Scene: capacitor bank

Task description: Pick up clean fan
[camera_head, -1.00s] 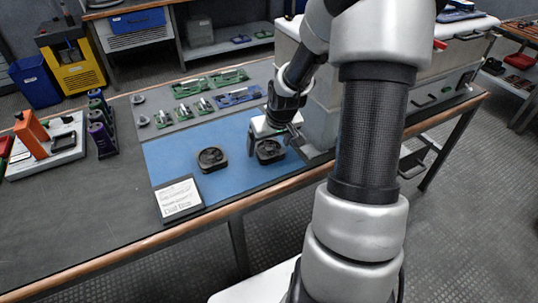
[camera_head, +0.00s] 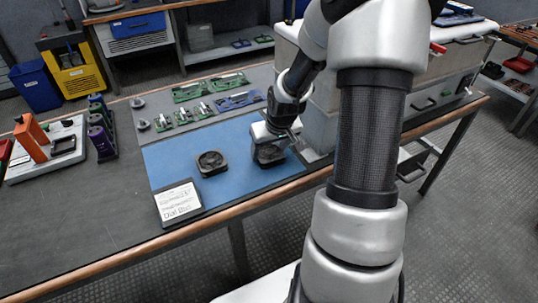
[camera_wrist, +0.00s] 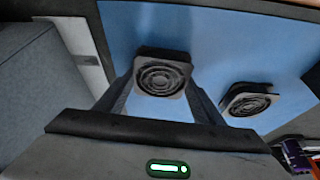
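Two square black fans lie flat on the blue mat (camera_head: 165,158). The right fan (camera_head: 270,155) is partly hidden by my gripper (camera_head: 268,140), which is low over it. In the wrist view, this fan (camera_wrist: 162,76) sits between the tips of my gripper (camera_wrist: 160,88), with one spread finger on either side. I cannot tell whether the fingers touch it. The other fan (camera_head: 211,162) lies apart to the left and looks a little browner; it also shows at the right of the wrist view (camera_wrist: 248,103). Which fan is clean is hard to tell.
A printed sign (camera_head: 178,201) stands at the mat's front left corner. Green and blue trays of small tools (camera_head: 210,95) lie behind the mat. A large grey cabinet (camera_head: 320,115) stands close right of my gripper. Purple cylinders (camera_head: 101,135) stand farther left.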

